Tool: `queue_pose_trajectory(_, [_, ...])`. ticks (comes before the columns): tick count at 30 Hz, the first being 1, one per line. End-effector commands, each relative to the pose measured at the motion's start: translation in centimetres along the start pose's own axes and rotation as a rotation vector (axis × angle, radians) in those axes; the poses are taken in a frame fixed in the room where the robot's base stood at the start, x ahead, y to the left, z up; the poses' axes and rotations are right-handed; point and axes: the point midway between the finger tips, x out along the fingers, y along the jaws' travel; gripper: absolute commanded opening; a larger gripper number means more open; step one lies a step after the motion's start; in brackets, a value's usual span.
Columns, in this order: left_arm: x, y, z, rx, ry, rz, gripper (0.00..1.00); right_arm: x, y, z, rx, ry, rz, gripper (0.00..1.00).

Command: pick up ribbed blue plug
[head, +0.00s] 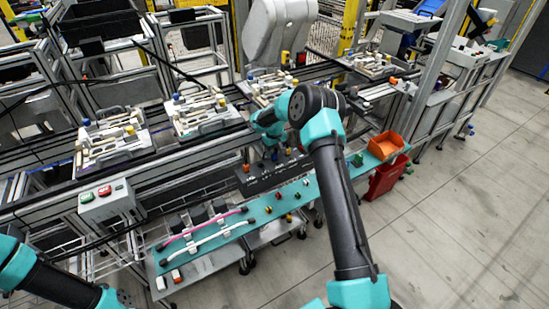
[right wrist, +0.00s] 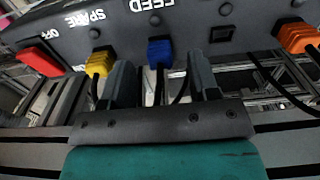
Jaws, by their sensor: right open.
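The ribbed blue plug (right wrist: 159,53) sits in a dark panel (right wrist: 187,22) below the FEED label, with a black cable hanging from it. In the right wrist view, my right gripper (right wrist: 162,78) is open, with one finger to each side of the blue plug and a gap on both sides. It is not closed on anything. In the head view the panel (head: 256,184) stands behind the teal shelf, and my right arm hides part of it. I cannot make out the blue plug there. My left arm shows at the lower left, but its gripper is out of frame.
A yellow plug (right wrist: 100,62) sits close left of my left-hand finger. An orange plug (right wrist: 297,38) is farther right, and a red piece (right wrist: 40,62) is at far left. An empty socket (right wrist: 222,33) is right of the blue plug. An orange bin (head: 386,145) stands at the shelf's right end.

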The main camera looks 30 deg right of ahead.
Motion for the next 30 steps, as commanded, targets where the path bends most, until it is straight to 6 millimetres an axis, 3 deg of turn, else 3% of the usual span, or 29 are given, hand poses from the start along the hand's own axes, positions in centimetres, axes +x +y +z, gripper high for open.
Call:
queue_pose_trajectory(6, [0.0,0.0,0.0,0.0,0.0,0.0,0.43,2.3,0.0,0.0,0.0,0.0,-0.001,0.55])
queue_pose_trajectory(21, [0.0,0.0,0.0,0.0,0.0,0.0,0.43,2.4,0.0,0.0,0.0,0.0,-0.001,0.54])
queue_pose_trajectory(30, [0.0,0.0,0.0,0.0,0.0,0.0,0.43,2.3,0.0,0.0,0.0,0.0,-0.001,0.26])
